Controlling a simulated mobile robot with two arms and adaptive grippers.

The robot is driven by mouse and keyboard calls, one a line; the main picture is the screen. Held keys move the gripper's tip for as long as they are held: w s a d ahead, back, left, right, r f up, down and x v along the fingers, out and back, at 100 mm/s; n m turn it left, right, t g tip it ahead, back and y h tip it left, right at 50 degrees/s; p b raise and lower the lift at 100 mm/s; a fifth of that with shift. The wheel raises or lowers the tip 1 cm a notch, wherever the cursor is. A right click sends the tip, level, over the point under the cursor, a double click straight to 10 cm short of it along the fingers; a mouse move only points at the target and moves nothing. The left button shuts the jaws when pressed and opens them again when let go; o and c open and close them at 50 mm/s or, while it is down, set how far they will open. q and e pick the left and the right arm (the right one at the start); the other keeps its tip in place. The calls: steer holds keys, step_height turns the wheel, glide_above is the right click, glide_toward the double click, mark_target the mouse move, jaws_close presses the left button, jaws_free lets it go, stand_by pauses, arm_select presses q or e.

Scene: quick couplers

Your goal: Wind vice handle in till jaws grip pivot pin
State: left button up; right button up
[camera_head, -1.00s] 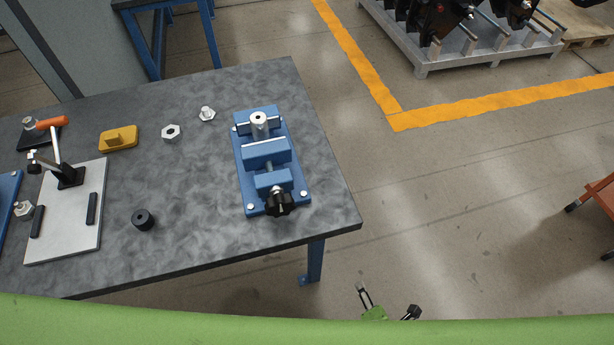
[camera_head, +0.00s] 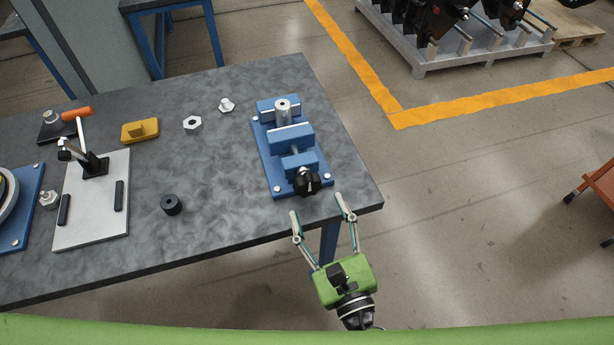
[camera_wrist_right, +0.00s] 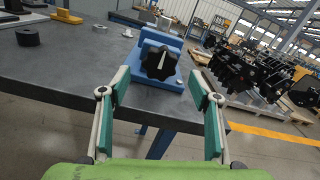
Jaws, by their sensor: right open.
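The blue vice (camera_head: 291,137) stands near the right end of the grey table. Its black handle knob (camera_head: 307,182) is at the near end; the knob also shows in the right wrist view (camera_wrist_right: 158,63), ahead and between the fingers. The silver pivot pin (camera_head: 283,111) stands upright at the far jaw; I cannot tell if the moving jaw touches it. My right gripper (camera_head: 317,206) is open and empty, just short of the knob, fingers pointing at it, also seen in the right wrist view (camera_wrist_right: 157,93). My left gripper is not in view.
The grey table (camera_head: 225,185) also carries a black ring (camera_head: 172,204), a hex nut (camera_head: 192,124), a bolt (camera_head: 226,105), a yellow block (camera_head: 140,130) and a white plate with a toggle clamp (camera_head: 95,217). The table's front edge lies by my right gripper.

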mark_target(309, 189)
steer(key=p+x, duration=0.1)
steer(key=x, duration=0.5)
steer(key=shift+w+r+p, duration=0.1)
steer(key=shift+w+p, duration=0.2)
steer(key=shift+w, duration=0.05)
steer(key=shift+w+a, duration=0.25)
steer(key=shift+w, duration=0.35)
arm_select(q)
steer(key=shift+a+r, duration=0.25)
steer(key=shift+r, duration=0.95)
arm_select(e)
steer(key=shift+w, duration=0.1)
steer(key=shift+c, duration=0.3)
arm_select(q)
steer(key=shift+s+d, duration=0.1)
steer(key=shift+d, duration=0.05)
arm_select(e)
steer(key=c, duration=1.1)
